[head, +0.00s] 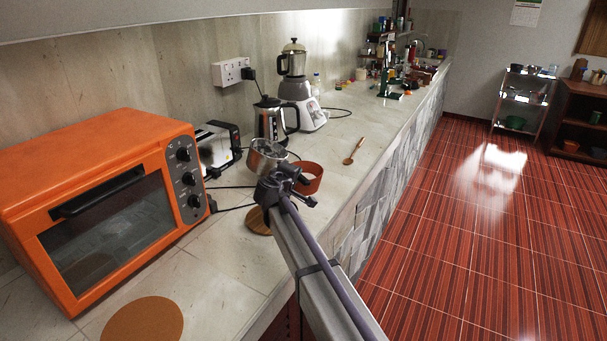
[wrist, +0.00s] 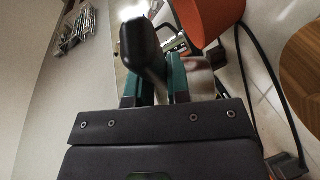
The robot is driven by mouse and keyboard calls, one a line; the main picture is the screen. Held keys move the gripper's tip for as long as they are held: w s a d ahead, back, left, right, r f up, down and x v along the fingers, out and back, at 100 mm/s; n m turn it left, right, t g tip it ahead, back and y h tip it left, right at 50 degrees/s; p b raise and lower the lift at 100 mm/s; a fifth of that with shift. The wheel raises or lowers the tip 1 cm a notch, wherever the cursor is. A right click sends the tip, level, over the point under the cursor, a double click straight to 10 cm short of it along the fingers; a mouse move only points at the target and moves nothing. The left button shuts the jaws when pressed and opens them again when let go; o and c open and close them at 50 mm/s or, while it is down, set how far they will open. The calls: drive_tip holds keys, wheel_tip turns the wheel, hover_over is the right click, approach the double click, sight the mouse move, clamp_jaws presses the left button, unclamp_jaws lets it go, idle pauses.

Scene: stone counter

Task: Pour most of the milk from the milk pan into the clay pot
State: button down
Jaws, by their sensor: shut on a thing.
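The milk pan (head: 267,156) is a small metal pan held above the counter, left of the clay pot and close to it. My gripper (head: 278,182) is shut on its dark handle, which shows between the teal fingers in the wrist view (wrist: 142,45). A piece of the pan's metal side (wrist: 201,80) shows beside the fingers. The clay pot (head: 311,178) is orange-brown and open-topped, standing on the counter partly behind my gripper. It also shows at the top of the wrist view (wrist: 205,18). I cannot make out milk in either vessel, nor how far the pan is tilted.
A round wooden board (head: 257,221) lies below my gripper. An orange oven (head: 110,205), a toaster (head: 217,148), a kettle (head: 270,120) and a blender (head: 297,90) line the wall. A wooden spoon (head: 353,151) lies beyond the pot. A round mat (head: 145,320) lies in front.

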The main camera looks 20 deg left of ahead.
drive_tip(key=a+f+b, duration=0.1)
drive_tip(key=s+f+n+t+b, duration=0.1)
drive_tip(key=b, duration=0.1)
drive_tip(key=a+f+n+b, duration=0.1)
drive_tip(key=f+b, duration=0.1)
drive_tip(key=shift+s+a+f+t+h, duration=0.1)
drive_tip(key=shift+s+a+t+h, duration=0.05)
drive_tip(key=shift+a+t+h, duration=0.2)
drive_tip(key=shift+s+a+n+b, duration=0.3)
drive_tip(key=shift+n+b, duration=0.2)
drive_tip(key=shift+b, duration=0.2)
drive_tip(key=shift+a+t, duration=0.15)
drive_tip(key=shift+t, duration=0.1)
